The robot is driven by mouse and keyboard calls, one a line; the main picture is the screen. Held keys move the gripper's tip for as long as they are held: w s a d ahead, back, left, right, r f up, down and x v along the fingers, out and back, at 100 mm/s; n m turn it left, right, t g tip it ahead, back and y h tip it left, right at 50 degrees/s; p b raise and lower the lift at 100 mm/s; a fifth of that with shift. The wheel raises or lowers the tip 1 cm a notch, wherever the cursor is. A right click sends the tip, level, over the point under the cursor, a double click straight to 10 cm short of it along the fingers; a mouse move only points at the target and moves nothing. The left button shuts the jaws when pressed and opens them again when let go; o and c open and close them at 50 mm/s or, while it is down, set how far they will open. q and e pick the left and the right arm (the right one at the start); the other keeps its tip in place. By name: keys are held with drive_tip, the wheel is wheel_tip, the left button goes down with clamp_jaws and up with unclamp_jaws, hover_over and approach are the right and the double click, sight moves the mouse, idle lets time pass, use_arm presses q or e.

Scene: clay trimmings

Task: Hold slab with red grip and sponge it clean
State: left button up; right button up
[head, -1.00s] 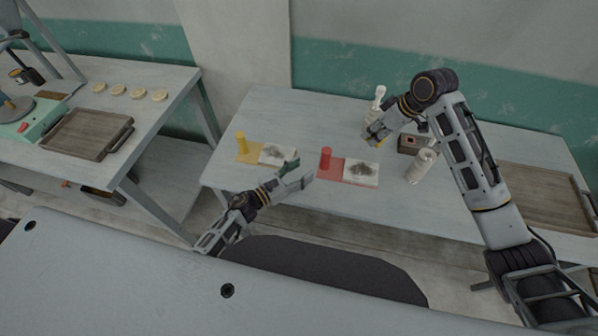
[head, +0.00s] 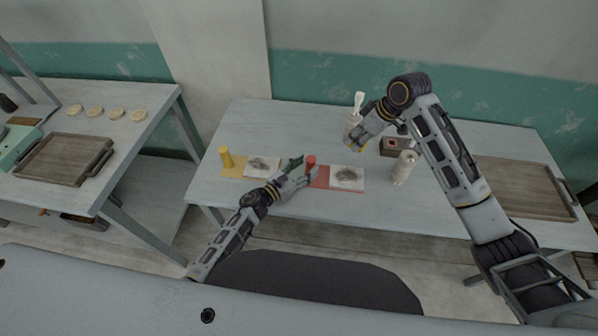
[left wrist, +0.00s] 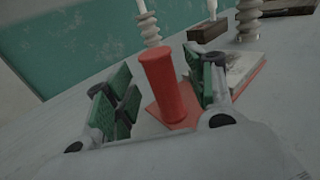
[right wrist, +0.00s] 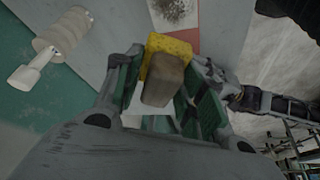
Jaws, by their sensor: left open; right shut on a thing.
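A red upright grip (head: 311,162) stands at the left end of a red mat (head: 320,179), with a white slab (head: 347,177) bearing a dark smudge on its right. My left gripper (head: 300,172) is open at the red grip; in the left wrist view the grip (left wrist: 168,85) stands between the green-padded fingers (left wrist: 160,98). Whether either finger touches it I cannot tell. My right gripper (head: 360,147) is shut on a yellow and brown sponge (right wrist: 166,72), held above the table behind the slab. In the right wrist view, the smudged slab (right wrist: 192,12) shows beyond the sponge.
A pale ribbed bottle (head: 404,168), a brown box (head: 394,146) and a white-topped bottle (head: 358,104) stand near my right arm. A wooden tray (head: 520,188) lies at right.

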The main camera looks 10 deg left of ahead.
use_arm(q)
drive_tip(key=shift+x, duration=1.4)
clamp_jaws()
